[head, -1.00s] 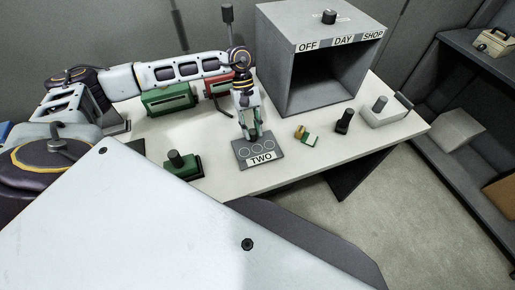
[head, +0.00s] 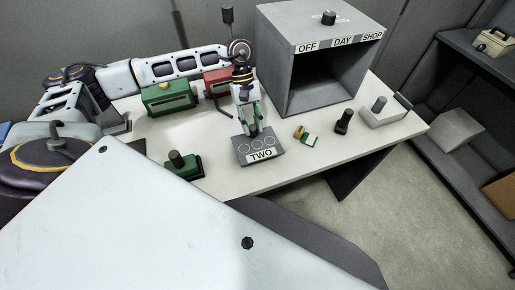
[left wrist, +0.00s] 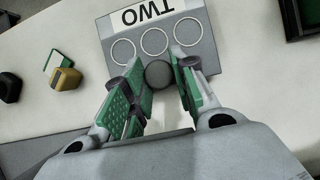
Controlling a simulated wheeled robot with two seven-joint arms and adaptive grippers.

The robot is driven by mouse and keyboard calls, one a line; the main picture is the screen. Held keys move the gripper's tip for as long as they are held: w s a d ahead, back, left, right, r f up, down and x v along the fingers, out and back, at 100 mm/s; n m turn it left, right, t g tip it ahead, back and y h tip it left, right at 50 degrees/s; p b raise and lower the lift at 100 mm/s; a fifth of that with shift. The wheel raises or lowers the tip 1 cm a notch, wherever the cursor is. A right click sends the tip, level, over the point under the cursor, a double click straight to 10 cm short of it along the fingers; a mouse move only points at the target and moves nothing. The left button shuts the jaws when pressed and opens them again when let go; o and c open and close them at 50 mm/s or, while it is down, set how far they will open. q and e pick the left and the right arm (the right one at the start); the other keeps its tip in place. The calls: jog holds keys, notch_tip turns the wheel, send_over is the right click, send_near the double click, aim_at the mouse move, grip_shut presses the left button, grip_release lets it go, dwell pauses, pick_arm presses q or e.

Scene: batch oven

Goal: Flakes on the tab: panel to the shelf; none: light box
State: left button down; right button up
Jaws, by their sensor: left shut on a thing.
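A grey panel (head: 242,152) marked TWO, with three pale ring outlines, is at the middle of the table. My left gripper (head: 252,131) is shut on its dark round knob, which shows between the green fingertips in the left wrist view (left wrist: 158,75). The panel (left wrist: 200,57) seems slightly raised, but the gap is hard to tell. No flakes are discernible on it. The grey light box (head: 276,68), labelled OFF, DAY, SHOP, stands open-fronted behind, with a dark knob on top. The dark shelf (head: 452,97) is at the right. My right gripper is out of view.
A gold and green piece (head: 306,136), a black knobbed object (head: 343,122) and a pale block (head: 382,117) lie right of the panel. A green knobbed block (head: 183,168) is to its left. Green (head: 168,99) and red (head: 216,82) boxes stand behind. The shelf holds boxes.

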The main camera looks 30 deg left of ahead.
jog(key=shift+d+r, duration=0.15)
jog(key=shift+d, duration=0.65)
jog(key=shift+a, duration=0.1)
